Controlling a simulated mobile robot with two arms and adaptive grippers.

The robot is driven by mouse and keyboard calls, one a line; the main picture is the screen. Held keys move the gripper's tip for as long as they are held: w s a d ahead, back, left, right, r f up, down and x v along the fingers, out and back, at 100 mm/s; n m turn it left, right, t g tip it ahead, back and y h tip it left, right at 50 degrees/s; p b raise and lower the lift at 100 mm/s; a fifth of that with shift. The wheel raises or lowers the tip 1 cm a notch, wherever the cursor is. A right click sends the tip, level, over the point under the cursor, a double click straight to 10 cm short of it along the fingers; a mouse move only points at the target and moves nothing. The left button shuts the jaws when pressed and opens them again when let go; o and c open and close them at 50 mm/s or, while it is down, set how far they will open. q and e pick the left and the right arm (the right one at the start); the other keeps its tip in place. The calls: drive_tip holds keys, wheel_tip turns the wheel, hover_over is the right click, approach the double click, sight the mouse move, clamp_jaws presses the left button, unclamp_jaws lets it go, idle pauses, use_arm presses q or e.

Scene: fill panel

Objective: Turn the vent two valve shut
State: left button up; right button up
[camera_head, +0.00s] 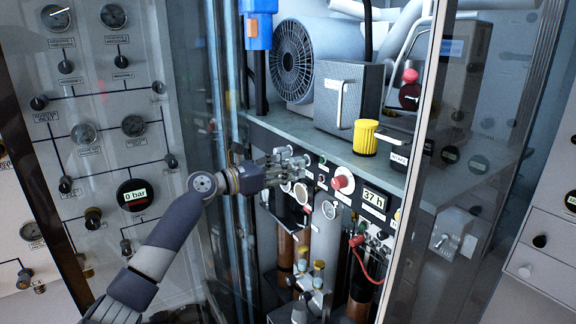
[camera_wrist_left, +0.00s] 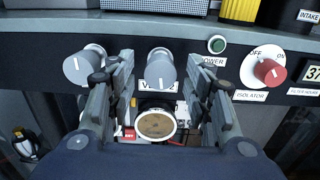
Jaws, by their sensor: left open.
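The vent two valve is a grey round knob (camera_wrist_left: 160,68) with a white pointer mark on the dark panel front, in the middle of the left wrist view. The label under it is partly hidden by my fingers. My left gripper (camera_wrist_left: 161,80) is open, with one finger on each side of this knob. I cannot tell if the fingers touch it. In the head view my left gripper (camera_head: 285,167) is at the left part of the panel front and covers the knobs there. My right gripper is not in view.
A similar grey knob (camera_wrist_left: 85,65) is just left of my left finger. A green power button (camera_wrist_left: 216,44) and a red isolator knob (camera_wrist_left: 270,71) are to the right. A round gauge (camera_wrist_left: 156,124) sits below. A glass door edge (camera_head: 418,165) stands right of the panel.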

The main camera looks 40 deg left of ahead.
use_arm(q)
drive_tip(key=c, duration=1)
drive_tip(key=shift+m, duration=0.4)
drive_tip(key=shift+c, duration=0.2)
drive_tip(key=shift+n+b, duration=9.3)
drive_tip(key=shift+n, duration=8.2)
